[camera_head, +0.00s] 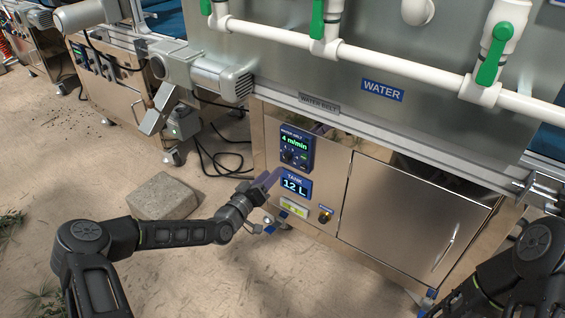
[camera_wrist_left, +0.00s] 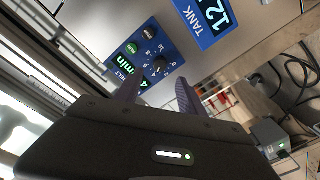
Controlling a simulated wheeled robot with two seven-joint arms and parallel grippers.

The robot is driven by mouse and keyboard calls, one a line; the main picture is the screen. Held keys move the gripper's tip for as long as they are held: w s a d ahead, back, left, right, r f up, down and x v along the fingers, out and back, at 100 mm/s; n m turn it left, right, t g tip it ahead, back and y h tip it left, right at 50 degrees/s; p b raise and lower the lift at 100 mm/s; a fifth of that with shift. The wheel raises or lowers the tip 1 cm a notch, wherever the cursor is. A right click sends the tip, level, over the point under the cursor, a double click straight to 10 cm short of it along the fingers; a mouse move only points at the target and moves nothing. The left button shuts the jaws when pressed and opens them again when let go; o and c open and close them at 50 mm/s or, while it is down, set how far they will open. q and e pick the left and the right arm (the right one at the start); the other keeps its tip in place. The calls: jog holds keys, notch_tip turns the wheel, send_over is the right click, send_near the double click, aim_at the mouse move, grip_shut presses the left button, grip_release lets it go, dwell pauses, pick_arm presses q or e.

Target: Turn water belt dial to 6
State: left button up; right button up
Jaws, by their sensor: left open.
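The blue water belt panel (camera_head: 296,143) is on the steel cabinet front, and its display reads 4 m/min. Its small black dial (camera_head: 288,156) sits below the display. In the left wrist view the dial (camera_wrist_left: 159,67) shows on the panel with a number scale around it. My left gripper (camera_head: 272,180) is in front of the cabinet, below the dial. In the wrist view its two fingers (camera_wrist_left: 157,92) are apart, with the dial seen beyond the gap, and nothing is between them. Contact with the dial cannot be seen. My right gripper is out of view.
The tank display (camera_head: 296,187) reading 12 L is just below the panel, close to my left gripper. An orange-ringed knob (camera_head: 325,216) and a cabinet door (camera_head: 405,215) are to the right. A concrete block (camera_head: 162,197) and black cables (camera_head: 222,160) lie on the floor at left.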

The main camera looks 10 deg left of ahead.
aim_at(285, 160)
pick_arm(q)
jog(key=b+x, duration=0.1)
jog(key=x, duration=0.5)
jog(key=shift+w+d+f+b, duration=0.15)
jog(key=shift+w+b, duration=0.15)
jog(key=shift+b, duration=0.05)
jog(key=shift+w+d, duration=0.1)
jog(key=shift+w, duration=0.4)
grip_shut()
